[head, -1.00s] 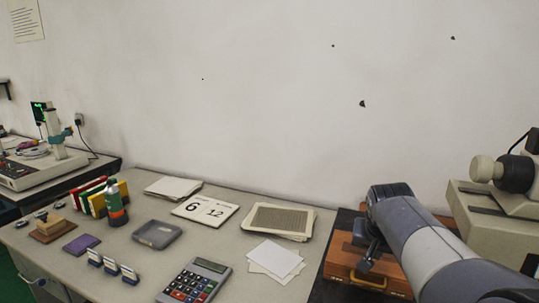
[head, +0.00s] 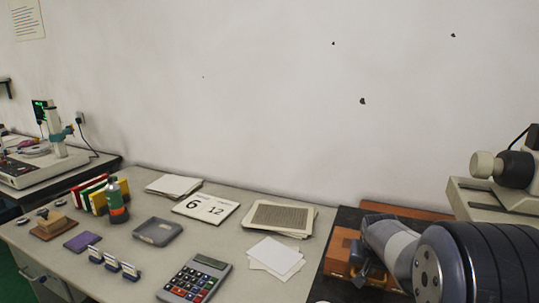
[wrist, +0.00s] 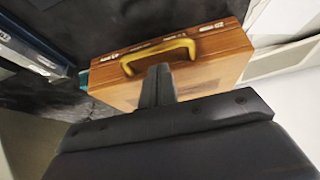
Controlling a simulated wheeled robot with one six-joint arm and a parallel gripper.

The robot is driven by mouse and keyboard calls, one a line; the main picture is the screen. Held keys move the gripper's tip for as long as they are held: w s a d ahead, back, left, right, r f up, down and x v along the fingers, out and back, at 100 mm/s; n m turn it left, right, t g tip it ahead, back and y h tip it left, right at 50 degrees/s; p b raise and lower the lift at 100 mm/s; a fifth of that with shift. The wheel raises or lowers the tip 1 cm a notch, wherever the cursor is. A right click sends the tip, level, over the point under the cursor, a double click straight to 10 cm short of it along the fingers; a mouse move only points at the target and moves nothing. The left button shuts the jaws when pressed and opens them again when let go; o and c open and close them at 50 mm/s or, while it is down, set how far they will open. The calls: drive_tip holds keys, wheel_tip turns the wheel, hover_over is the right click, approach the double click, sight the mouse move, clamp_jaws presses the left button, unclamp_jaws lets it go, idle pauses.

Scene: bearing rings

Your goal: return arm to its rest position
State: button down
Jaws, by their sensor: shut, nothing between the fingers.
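My gripper shows in the wrist view (wrist: 158,85) with its fingers together and nothing between them. Beyond the fingertips is a wooden case (wrist: 210,68) with a yellow handle (wrist: 158,52). I cannot tell whether the fingers touch the case. In the head view my arm fills the lower right and hides part of the wooden case (head: 341,252). My gripper in the head view is mostly hidden behind the arm.
The grey desk holds a calculator (head: 195,278), white paper sheets (head: 275,257), a calendar card (head: 206,208), a grey tray (head: 157,232) and a green bottle (head: 115,201). A beige machine (head: 500,200) stands at the right.

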wheel_tip(320, 180, up, 14)
drive_tip(key=s+p, duration=0.1)
drive_tip(key=shift+r+g, duration=0.2)
drive_tip(key=shift+g, duration=0.2)
idle(0.4)
drive_tip(key=shift+s, duration=0.1)
idle(0.4)
